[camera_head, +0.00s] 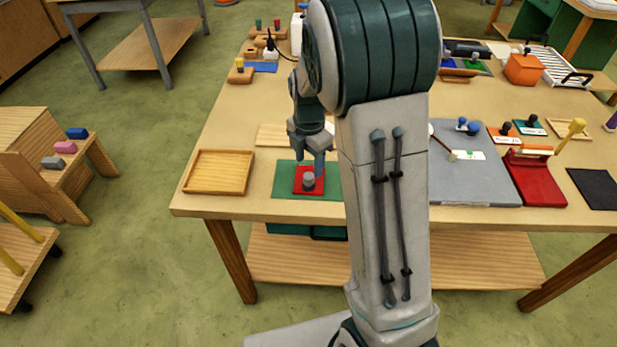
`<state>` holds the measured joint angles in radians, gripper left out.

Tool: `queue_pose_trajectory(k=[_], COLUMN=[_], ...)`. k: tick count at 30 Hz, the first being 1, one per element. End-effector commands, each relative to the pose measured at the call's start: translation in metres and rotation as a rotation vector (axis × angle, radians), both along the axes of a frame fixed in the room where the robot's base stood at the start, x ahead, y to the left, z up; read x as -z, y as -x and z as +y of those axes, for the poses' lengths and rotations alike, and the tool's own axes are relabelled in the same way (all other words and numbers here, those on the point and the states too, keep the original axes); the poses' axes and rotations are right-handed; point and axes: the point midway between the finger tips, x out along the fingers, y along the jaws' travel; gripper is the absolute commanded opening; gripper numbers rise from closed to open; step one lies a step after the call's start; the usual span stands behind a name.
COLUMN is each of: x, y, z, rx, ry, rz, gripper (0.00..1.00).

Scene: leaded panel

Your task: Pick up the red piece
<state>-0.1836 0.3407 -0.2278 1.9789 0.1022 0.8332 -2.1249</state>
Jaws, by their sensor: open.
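The red piece (301,187) is a flat red square with a grey knob (308,180) standing on it. It lies on a green mat (286,168) near the table's front left edge. My gripper (314,168) points down at the red piece, with its fingers close to the knob. The jaws are open. I cannot tell whether the fingers touch the knob. My arm hides the right part of the mat and the middle of the table.
An empty wooden tray (219,172) lies left of the mat. A grey board (466,170) and a red stand (534,177) are on the right. Small knobbed pieces lie farther back. A wooden bench (62,160) stands on the floor at left.

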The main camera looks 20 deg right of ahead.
Motion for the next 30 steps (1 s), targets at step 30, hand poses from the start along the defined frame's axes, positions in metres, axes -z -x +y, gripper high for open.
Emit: queue_pose_trajectory(k=[30], x=[0.059], y=[0.002], z=[-0.001], rx=[0.001], ry=[0.0], rz=[-0.001], gripper=[0.15])
